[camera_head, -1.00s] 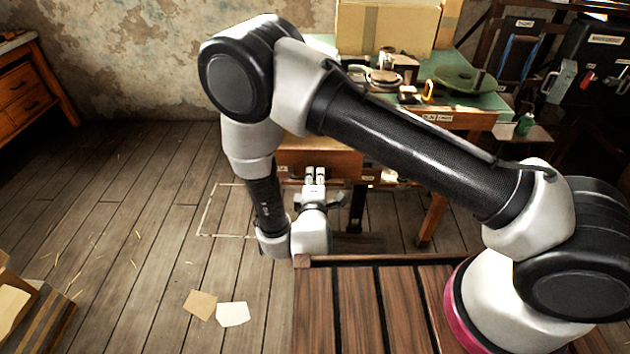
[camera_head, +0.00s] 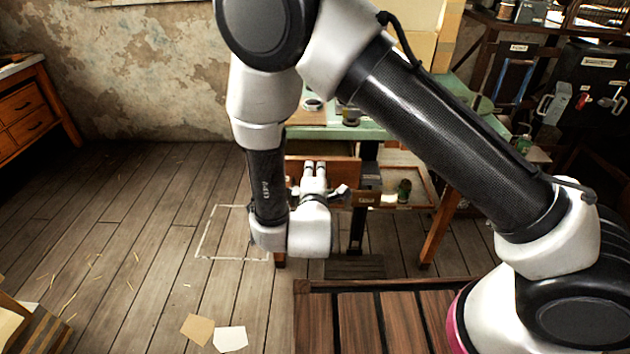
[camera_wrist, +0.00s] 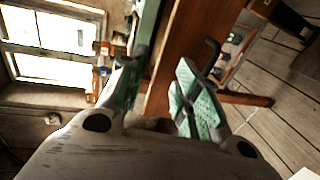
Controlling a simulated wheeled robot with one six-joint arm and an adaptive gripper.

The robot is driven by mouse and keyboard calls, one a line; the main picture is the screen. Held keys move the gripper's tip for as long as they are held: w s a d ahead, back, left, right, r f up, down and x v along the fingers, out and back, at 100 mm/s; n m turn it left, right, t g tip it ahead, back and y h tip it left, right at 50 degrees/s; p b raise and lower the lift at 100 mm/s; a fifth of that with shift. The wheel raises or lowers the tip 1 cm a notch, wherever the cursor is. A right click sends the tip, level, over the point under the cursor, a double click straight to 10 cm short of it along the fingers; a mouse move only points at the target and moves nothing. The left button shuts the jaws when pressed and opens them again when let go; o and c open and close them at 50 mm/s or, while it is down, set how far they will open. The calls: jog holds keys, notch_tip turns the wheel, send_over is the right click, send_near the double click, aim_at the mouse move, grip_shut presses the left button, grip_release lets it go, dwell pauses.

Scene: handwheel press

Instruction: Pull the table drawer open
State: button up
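The table (camera_head: 450,90) has a green top and stands beyond my arm, which hides much of it. The brown wooden drawer front (camera_head: 345,170) shows under the top, partly behind my gripper (camera_head: 314,170). In the wrist view the brown front (camera_wrist: 190,45) runs steeply up the picture, with a dark bent handle (camera_wrist: 212,52) at its right side. My gripper's two fingers (camera_wrist: 160,92) are apart in that view, with nothing seen between them. The handle lies beyond the right fingertip; whether they touch cannot be told. In the head view the handle is hidden.
Right of the gripper, a wooden-framed tray or shelf (camera_head: 415,207) holds a small green jar (camera_head: 404,190). A table leg (camera_head: 438,228) stands below it. A white outline (camera_head: 232,258) marks floor at left. Papers (camera_head: 230,339) lie nearer. Left floor is mostly clear.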

notch_tip(320, 180, down, 8)
jog(key=a+f, duration=0.1)
jog(key=a, duration=0.1)
jog(key=x, duration=0.7)
jog(key=shift+w+a+r, duration=0.1)
jog(key=shift+a+r, duration=0.1)
jog(key=shift+r, duration=0.05)
